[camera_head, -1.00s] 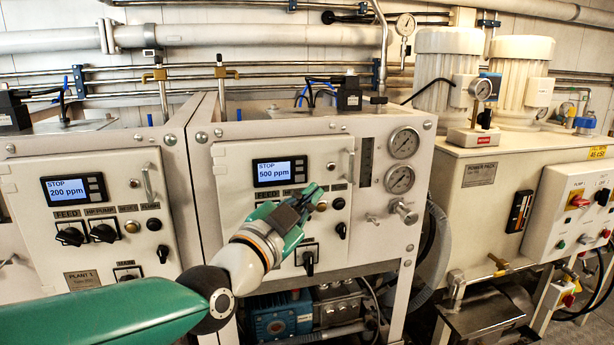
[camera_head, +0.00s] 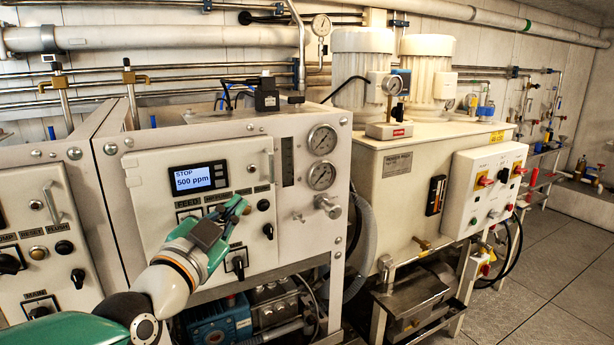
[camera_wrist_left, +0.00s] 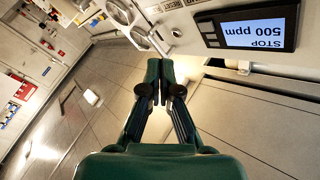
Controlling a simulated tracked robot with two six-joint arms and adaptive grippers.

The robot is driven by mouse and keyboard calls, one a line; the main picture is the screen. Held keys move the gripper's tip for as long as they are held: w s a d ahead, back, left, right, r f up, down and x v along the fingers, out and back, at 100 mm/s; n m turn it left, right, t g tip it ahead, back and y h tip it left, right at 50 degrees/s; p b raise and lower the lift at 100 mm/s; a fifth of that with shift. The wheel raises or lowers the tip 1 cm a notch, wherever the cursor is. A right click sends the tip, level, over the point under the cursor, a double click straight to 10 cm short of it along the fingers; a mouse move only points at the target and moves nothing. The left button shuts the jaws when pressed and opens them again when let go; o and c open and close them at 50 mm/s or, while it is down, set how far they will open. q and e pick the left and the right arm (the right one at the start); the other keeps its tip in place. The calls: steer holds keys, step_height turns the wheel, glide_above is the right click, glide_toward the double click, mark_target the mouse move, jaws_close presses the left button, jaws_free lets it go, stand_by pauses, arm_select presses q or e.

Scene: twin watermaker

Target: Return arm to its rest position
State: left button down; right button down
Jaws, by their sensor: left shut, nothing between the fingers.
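My left arm reaches in from the lower left of the head view. Its green left gripper (camera_head: 240,206) is shut and empty, in front of the white control panel whose display (camera_head: 193,178) reads "STOP 500 ppm". The fingertips show just below and right of that display and cover part of the knob row. In the left wrist view the two fingers (camera_wrist_left: 161,75) are together with nothing between them. The display (camera_wrist_left: 255,32) shows upside down at the upper right there. I cannot tell whether the fingers touch the panel. My right arm is not in view.
A panel with dark knobs (camera_head: 78,278) is at the left. A gauge (camera_head: 322,139) and a valve knob (camera_head: 327,206) stick out right of the gripper. A cream power pack (camera_head: 398,205) and a switch box (camera_head: 484,190) stand further right. Grey floor (camera_head: 565,285) is open at the right.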

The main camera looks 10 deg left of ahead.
arm_select(q)
step_height(320, 180, down, 39)
steer(key=s+d+n+g, duration=0.1)
steer(key=d+n+g, duration=0.3)
steer(key=g, duration=0.6)
steer(key=s+f+n+g, duration=0.7)
steer(key=s+f+g, duration=0.1)
steer(key=s+f, duration=1.4)
steer(key=shift+s+d+f+n, duration=0.15)
steer(key=shift+s+d+n, duration=0.2)
steer(key=shift+s, duration=0.55)
